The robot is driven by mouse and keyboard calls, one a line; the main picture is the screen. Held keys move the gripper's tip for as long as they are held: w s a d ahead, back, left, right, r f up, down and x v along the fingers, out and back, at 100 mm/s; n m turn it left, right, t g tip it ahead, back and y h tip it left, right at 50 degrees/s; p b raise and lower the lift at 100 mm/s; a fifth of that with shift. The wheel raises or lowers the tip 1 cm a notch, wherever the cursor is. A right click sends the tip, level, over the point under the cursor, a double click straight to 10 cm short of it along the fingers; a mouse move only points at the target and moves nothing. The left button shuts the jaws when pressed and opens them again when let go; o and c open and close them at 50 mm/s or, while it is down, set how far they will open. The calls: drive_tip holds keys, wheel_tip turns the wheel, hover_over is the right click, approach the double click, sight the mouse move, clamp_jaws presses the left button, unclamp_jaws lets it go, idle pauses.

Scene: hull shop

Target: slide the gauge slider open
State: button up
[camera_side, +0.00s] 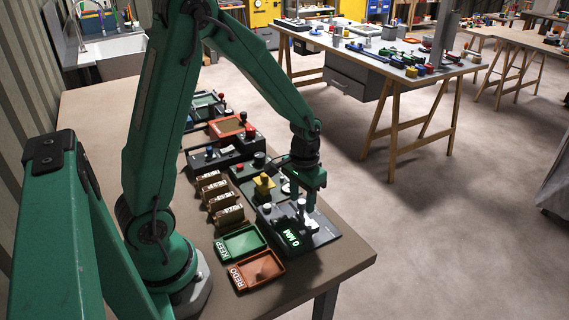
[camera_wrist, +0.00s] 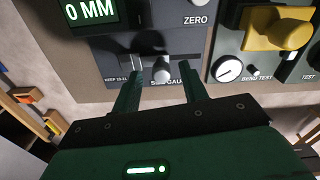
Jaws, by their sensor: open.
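The gauge (camera_side: 322,237) is a dark grey box near the table's front right corner. It also shows in the wrist view (camera_wrist: 110,50), where its green display (camera_wrist: 88,11) reads 0 MM. My gripper (camera_wrist: 163,76) is open, with one finger on each side of this knob. I cannot tell whether either finger touches it. In the side view my gripper (camera_side: 309,203) points down over the gauge and hides part of it.
A green KEEP tray (camera_side: 241,244) and an orange REDO tray (camera_side: 258,271) lie left of the gauge. Several numbered brown pieces (camera_side: 218,192) stand in a row behind them. A bend tester with a yellow knob (camera_side: 264,185) stands close behind the gauge. The table's right edge is near.

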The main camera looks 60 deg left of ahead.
drive_tip(key=shift+f, duration=0.25)
drive_tip(key=shift+c, duration=0.2)
clamp_jaws()
drive_tip(key=shift+a, duration=2.1)
drive_tip(key=shift+o, duration=0.2)
unclamp_jaws()
drive_tip(key=shift+r, duration=0.1)
wheel_tip(320, 180, up, 8)
